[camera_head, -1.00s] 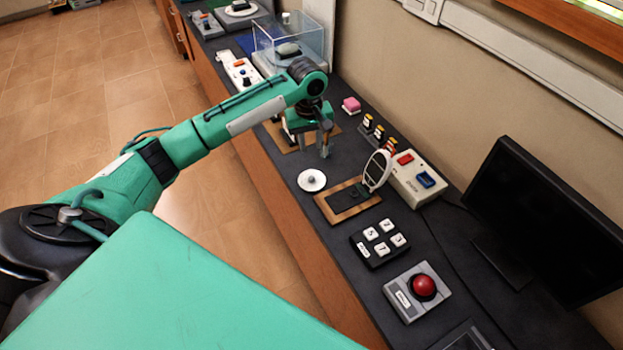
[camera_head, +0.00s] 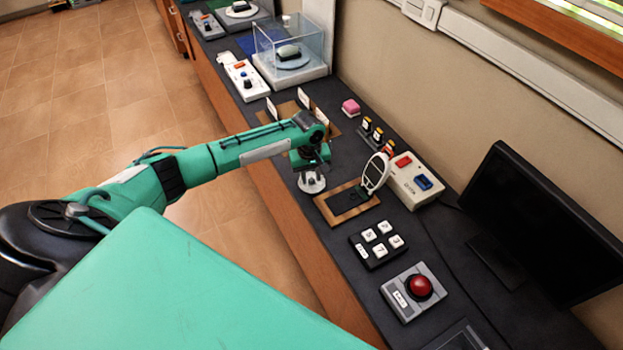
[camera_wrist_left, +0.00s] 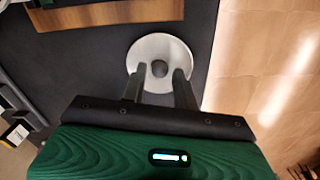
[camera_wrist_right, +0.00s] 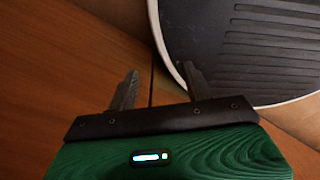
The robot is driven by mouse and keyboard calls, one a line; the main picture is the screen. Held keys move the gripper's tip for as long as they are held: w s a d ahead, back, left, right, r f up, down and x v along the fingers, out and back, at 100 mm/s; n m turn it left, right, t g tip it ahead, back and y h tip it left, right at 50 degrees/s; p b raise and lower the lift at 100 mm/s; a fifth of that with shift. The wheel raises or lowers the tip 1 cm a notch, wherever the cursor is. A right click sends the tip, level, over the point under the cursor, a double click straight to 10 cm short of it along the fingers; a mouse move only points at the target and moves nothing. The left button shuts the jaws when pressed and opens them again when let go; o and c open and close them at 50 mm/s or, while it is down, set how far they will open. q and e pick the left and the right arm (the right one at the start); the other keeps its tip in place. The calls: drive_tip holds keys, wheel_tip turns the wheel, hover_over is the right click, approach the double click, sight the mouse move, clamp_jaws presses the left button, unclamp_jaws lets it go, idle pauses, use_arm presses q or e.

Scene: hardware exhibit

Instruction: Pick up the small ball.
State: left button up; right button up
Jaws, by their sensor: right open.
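The small grey ball (camera_wrist_left: 159,68) rests in the middle of a round white dish (camera_wrist_left: 178,48) in the left wrist view. My left gripper (camera_wrist_left: 160,74) is open above the dish, with one finger on either side of the ball in that view. I cannot tell whether the fingers touch it. In the head view, the left gripper (camera_head: 311,172) comes down over the white dish (camera_head: 308,188) and hides the ball. My right gripper (camera_wrist_right: 158,84) is open and empty, away from the counter display, near a wooden surface.
A wooden-framed plate (camera_head: 346,203) with an upright oval piece (camera_head: 375,172) stands close to the dish. A keypad (camera_head: 378,245), a red button box (camera_head: 418,288), a switch box (camera_head: 416,181) and a glass case (camera_head: 290,50) stand along the dark counter.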

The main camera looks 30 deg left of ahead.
use_arm(q)
drive_tip(key=shift+f, duration=0.35)
clamp_jaws()
drive_tip(key=shift+r, duration=0.1)
